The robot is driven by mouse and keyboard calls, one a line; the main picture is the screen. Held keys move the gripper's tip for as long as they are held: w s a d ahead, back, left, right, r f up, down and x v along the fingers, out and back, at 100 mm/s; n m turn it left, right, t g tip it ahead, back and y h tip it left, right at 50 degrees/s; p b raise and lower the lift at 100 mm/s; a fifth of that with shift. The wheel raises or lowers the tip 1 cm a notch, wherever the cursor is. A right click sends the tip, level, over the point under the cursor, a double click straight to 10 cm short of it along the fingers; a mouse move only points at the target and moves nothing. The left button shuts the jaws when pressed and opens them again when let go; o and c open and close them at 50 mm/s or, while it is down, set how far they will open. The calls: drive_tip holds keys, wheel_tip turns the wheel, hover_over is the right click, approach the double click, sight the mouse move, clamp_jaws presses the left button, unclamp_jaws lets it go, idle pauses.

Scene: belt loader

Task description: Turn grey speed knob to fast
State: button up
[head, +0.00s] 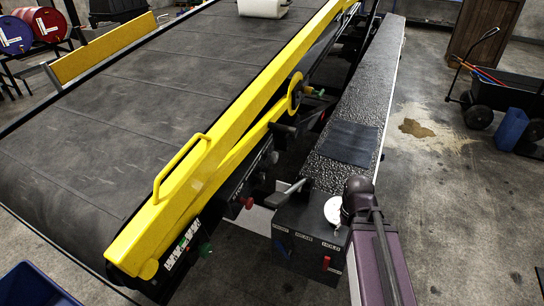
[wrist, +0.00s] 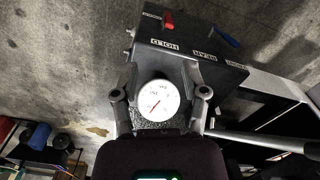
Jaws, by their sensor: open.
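My gripper (wrist: 160,93) is open and empty in the wrist view, its two grey fingers spread on either side of a round white dial with a red needle (wrist: 158,100). The dial sits on a black control box (wrist: 190,62). In the head view my dark wrist hides the fingers beside the same box (head: 300,240). I cannot surely pick out the grey speed knob. A small dark grey knob-like part (head: 271,158) shows on the loader's side, but it is too small to read its setting. A grey lever (head: 290,193) stands near the box.
The box carries a red switch (wrist: 168,20) and a blue lever (wrist: 228,36). A red knob (head: 247,202) and a green knob (head: 205,248) sit below the yellow rail (head: 225,125).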

drive_tip(key=shift+a, duration=0.15)
drive_tip(key=o, duration=0.4)
drive_tip(key=shift+o, duration=0.7)
drive_tip(key=shift+w+a, duration=0.1)
drive_tip(key=shift+w, duration=0.1)
drive_tip(key=w+a+r+n+t+y, duration=0.1)
drive_tip(key=w+a+r+n+y, duration=0.2)
drive_tip(key=w, duration=0.4)
drive_tip(key=w+a+r+n+t+y, duration=0.2)
drive_tip(key=w+a+r+n+y, duration=0.2)
drive_tip(key=w+n+y, duration=0.1)
drive_tip(key=w+a+r+n+t+y, duration=0.1)
drive_tip(key=w+a+r+n+y, duration=0.3)
drive_tip(key=w, duration=0.5)
drive_tip(key=shift+a+r+n+y, duration=0.15)
drive_tip(key=shift+r+n+y, duration=0.25)
drive_tip(key=shift+n, duration=0.7)
drive_tip(key=shift+w+a+f, duration=0.1)
drive_tip(key=shift+f, duration=0.05)
